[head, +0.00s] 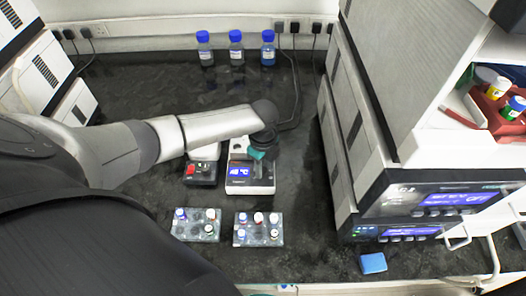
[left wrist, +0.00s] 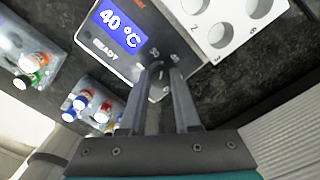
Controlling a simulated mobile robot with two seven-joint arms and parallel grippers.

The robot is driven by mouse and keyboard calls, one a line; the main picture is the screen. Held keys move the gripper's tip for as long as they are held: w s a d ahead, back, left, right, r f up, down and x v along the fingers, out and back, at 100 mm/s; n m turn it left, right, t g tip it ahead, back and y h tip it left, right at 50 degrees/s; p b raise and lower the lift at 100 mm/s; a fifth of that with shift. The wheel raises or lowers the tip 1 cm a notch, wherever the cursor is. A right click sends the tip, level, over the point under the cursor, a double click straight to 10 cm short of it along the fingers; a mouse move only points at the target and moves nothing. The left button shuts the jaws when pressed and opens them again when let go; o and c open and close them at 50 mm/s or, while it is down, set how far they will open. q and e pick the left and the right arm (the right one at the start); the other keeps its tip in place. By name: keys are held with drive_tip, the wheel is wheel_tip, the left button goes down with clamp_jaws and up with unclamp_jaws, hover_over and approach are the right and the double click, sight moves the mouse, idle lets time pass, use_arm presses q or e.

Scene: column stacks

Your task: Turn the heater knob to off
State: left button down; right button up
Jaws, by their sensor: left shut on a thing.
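The heater (head: 250,187) is a small white box with a dark front and a blue display, in the middle of the bench. In the left wrist view its panel (left wrist: 130,63) reads 40 °C and READY, with dial marks beside the display. My left gripper (head: 262,152) reaches over its right side from the left. In the left wrist view the gripper (left wrist: 160,80) has its fingers at the dial, shut on the knob. The knob itself is mostly hidden between the fingers, so its pointer cannot be read. My right gripper is not in view.
Two clear vial racks (head: 195,237) (head: 258,241) stand in front of the heater. A small device with a red part (head: 198,176) is just left of it. Blue-capped bottles (head: 236,50) stand at the back. Tall instruments (head: 350,140) bound the right; a blue block (head: 373,263) lies before them.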

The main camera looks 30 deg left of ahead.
use_arm(q)
drive_tip(key=n+p, duration=0.3)
drive_tip(key=shift+r+n, duration=0.15)
drive_tip(key=shift+n, duration=0.25)
drive_tip(key=n+p, duration=0.2)
drive_tip(key=n, duration=0.2)
drive_tip(key=shift+n+p, duration=0.3)
drive_tip(key=n+p, duration=0.2)
drive_tip(key=n, duration=0.2)
drive_tip(key=shift+a+n+p, duration=0.1)
drive_tip(key=shift+n+p, duration=0.55)
drive_tip(key=shift+n, duration=1.55)
drive_tip(key=c, duration=0.6)
unclamp_jaws()
